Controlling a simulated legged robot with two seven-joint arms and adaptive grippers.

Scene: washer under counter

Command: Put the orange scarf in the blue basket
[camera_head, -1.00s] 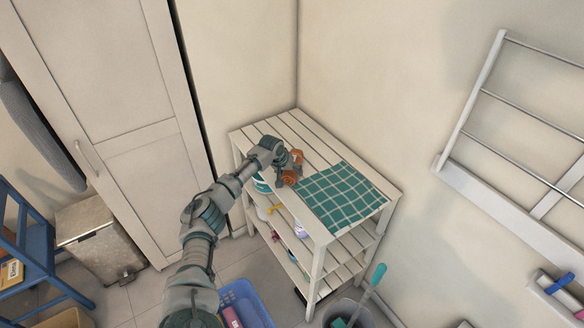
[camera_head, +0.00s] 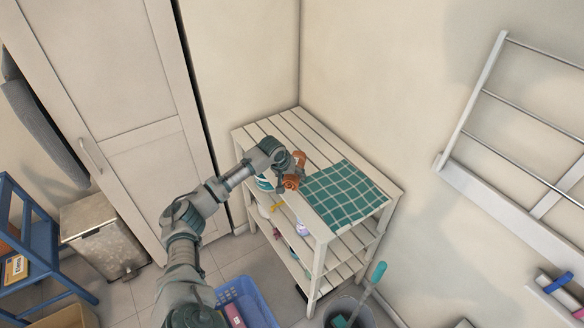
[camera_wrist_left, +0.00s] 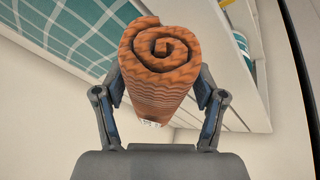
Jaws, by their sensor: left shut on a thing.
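The orange scarf (camera_head: 292,181) is rolled up and held by my left gripper (camera_head: 294,168) at the left edge of the white slatted shelf's top. In the left wrist view the scarf (camera_wrist_left: 160,62) shows its spiral end, and the fingers of my left gripper (camera_wrist_left: 160,95) are shut on both sides of it. The blue basket (camera_head: 250,297) stands on the floor below, left of the shelf, partly hidden by my left arm. It holds a pink item. My right gripper is not in view.
The white shelf (camera_head: 283,125) has a green checked cloth (camera_head: 345,193) on top and bottles on lower levels. A grey bucket (camera_head: 352,312) with a teal-handled brush stands in front.

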